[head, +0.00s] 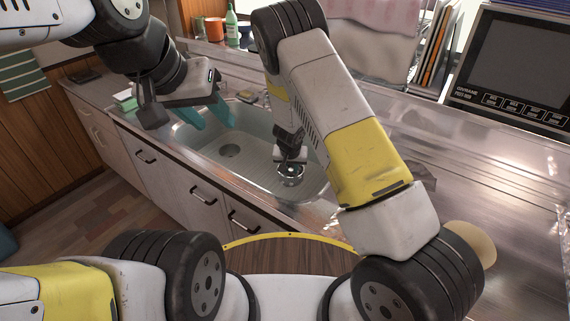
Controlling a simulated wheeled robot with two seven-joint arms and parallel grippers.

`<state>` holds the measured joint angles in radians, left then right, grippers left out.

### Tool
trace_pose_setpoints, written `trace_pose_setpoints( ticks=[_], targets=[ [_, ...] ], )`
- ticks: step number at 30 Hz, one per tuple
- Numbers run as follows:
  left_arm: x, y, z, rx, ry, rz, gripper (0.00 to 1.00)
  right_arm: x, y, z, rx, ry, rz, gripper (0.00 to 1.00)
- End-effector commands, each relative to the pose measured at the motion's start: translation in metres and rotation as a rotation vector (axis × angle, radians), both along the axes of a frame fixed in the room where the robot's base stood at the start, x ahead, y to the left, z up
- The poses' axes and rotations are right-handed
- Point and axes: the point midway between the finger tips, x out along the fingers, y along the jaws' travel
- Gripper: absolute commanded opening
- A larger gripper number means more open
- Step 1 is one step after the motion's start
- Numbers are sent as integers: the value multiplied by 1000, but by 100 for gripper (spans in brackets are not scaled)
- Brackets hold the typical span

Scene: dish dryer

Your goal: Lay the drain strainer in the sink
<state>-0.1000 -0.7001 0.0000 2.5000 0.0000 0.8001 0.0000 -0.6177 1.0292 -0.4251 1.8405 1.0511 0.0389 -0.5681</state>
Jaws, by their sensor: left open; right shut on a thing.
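The drain strainer (291,174), a small round metal cup, is held by my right gripper (291,160) over the near right end of the sink basin. The gripper is shut on it, and my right forearm hides some of the sink's right side. I cannot tell whether the strainer touches the basin floor.
An orange pot (215,29) and a green bottle (232,26) stand behind. A microwave (512,65) stands at the back right. The metal counter (500,180) right of the sink is largely clear.

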Motion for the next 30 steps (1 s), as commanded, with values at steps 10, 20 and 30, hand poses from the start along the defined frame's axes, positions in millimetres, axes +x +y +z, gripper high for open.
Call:
trace_pose_setpoints(
  ticks=[10,20,30],
  targets=[
    [0,0,0,0,0,0,42,0,-1,-48,0,2,-1,0],
    [0,0,0,0,0,0,42,0,0,-83,0,0,0,0],
    [0,0,0,0,0,0,42,0,0,-85,0,0,0,24]
  ],
)
